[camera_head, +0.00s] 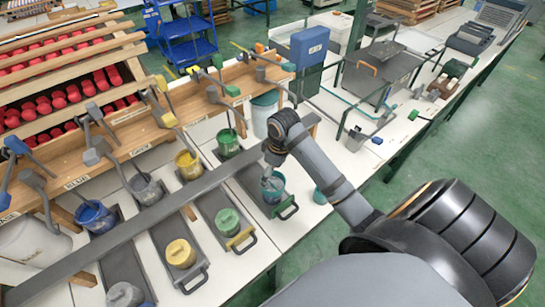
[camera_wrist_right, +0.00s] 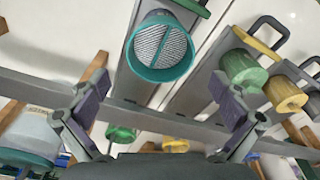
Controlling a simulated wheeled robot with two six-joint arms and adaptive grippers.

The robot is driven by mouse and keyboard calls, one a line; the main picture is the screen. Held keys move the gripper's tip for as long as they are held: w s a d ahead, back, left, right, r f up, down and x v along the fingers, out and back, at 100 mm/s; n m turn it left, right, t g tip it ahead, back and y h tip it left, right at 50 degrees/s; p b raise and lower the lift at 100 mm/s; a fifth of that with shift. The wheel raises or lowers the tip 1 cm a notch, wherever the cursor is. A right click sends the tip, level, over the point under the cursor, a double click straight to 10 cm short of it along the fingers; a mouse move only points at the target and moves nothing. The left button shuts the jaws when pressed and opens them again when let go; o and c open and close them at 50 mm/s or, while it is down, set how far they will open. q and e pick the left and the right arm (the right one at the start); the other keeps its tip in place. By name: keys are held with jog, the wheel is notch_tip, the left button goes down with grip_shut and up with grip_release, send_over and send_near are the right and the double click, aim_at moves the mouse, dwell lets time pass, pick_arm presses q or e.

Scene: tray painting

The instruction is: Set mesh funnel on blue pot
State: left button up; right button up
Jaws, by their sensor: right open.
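The mesh funnel (camera_head: 272,195), with a teal rim, stands on a dark tray strip in the middle of the head view. In the right wrist view, its grey mesh face and teal wall (camera_wrist_right: 160,72) show beyond the spread fingers. My right gripper (camera_head: 272,155) is open just behind the funnel in the head view. Its two fingers also show in the right wrist view (camera_wrist_right: 160,110), with nothing between them. The blue pot (camera_head: 95,217) stands at the left of the head view, on another tray strip, with a grey tool handle above it. My left gripper is not in view.
A grey pot (camera_head: 145,190), yellow pot (camera_head: 188,165) and green pot (camera_head: 228,143) stand in the back row. Green (camera_head: 227,222) and yellow (camera_head: 180,254) containers stand in front. A long grey bar (camera_head: 160,211) crosses between the rows.

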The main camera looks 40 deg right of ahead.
notch_tip(320, 180, up, 7)
jog(key=p, duration=0.2)
jog(key=shift+s+d, duration=0.2)
jog(key=shift+s, duration=0.2)
